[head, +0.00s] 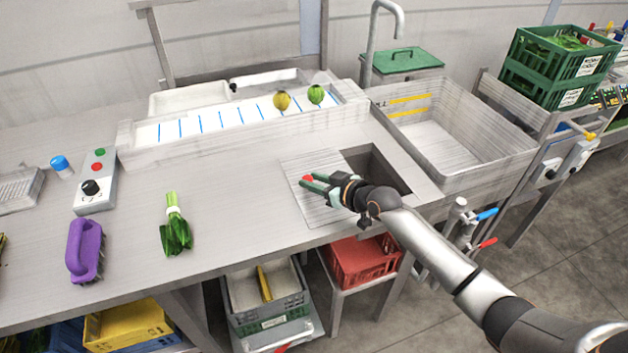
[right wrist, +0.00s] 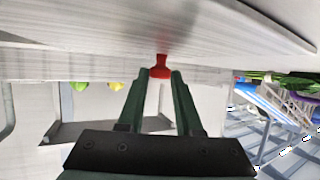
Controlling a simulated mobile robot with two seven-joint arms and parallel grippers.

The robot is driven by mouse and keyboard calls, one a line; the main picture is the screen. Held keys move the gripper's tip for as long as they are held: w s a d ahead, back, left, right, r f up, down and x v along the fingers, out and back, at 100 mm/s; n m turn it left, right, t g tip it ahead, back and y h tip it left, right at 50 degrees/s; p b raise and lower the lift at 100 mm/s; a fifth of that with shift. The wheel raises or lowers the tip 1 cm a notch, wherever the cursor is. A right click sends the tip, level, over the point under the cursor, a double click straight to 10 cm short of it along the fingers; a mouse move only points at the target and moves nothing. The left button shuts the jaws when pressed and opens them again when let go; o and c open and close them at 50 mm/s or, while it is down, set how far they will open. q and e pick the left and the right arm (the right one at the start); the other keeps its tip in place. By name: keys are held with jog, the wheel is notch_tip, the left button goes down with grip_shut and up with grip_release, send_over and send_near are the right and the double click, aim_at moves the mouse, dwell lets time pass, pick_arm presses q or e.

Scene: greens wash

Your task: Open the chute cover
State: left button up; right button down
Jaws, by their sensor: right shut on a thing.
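The chute cover (head: 316,206) is a pale ribbed plate lying on the counter. It sits to the left of a dark square chute opening (head: 372,162), much of which is uncovered; my right arm hides part of the opening and cover. The cover's red knob (head: 308,178) shows at my fingertips and also in the right wrist view (right wrist: 160,67). My right gripper (head: 313,183) has green fingers and is shut on the red knob, with one finger on each side of it. My left gripper is not in view.
A sink (head: 440,145) is right of the opening, with a green board (head: 405,60) behind. A trough (head: 225,118) holds two round vegetables. Leafy greens (head: 175,228), a purple brush (head: 84,250) and a control box (head: 96,185) stand left. A red crate (head: 358,264) is below.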

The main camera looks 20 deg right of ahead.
jog(key=shift+d+f, duration=0.1)
jog(key=c, duration=0.6)
grip_release()
jog(key=v, duration=1.2)
jog(key=shift+s+d+p, duration=0.15)
jog(key=shift+s+p, duration=0.1)
jog(key=shift+p, duration=0.1)
jog(key=s+a+f+g+h, duration=0.1)
jog(key=s+a+f+g, duration=0.1)
jog(key=s+f, duration=0.25)
jog(key=s+a+f+g, duration=0.1)
jog(key=s+a+f, duration=0.2)
jog(key=s, duration=0.3)
jog(key=s+d+f+m+g+h, duration=0.1)
jog(key=s+m+g+h, duration=0.15)
jog(key=s, duration=0.55)
jog(key=s+d+f+m+g+h, duration=0.1)
jog(key=s+f+g+h, duration=0.15)
jog(key=s, duration=0.55)
jog(key=w+a+f+t+y, duration=0.1)
jog(key=f, duration=0.2)
jog(key=w+a+f+t+y, duration=0.1)
jog(key=w+f+t, duration=0.1)
jog(key=f, duration=0.2)
jog(key=w+a+f+t+y, duration=0.1)
jog(key=a+f+t, duration=0.1)
jog(key=f, duration=0.1)
jog(key=shift+w+a+f+n, duration=0.1)
jog(key=shift+w+f+n, duration=0.05)
jog(key=shift+n, duration=0.2)
